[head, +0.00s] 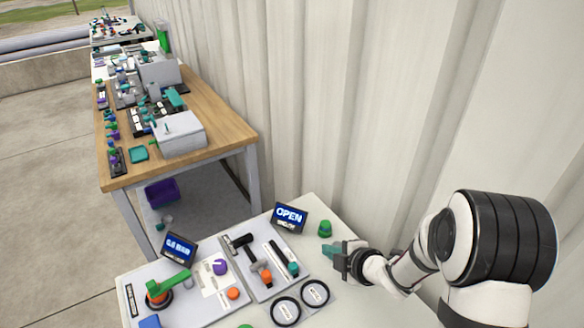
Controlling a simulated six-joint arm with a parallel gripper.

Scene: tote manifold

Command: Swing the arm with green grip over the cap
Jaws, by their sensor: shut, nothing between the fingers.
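An arm with a green grip (172,283) lies on the left white board, its green bar running from an orange part on a round black base (159,298) up and to the right. A purple knob (219,267) and a small orange round piece (233,293) sit on the same board to its right; I cannot tell which one is the cap. The green bar is apart from both. My gripper (329,251) is at the right side of the table, shut and empty, well to the right of the green grip.
A second board (262,287) holds a black handle with an orange end and a rod with a teal end. Two displays (290,217) stand behind the boards. A green knob (325,229) stands just behind my gripper. Two black rings (286,311) lie in front. A corrugated wall rises behind.

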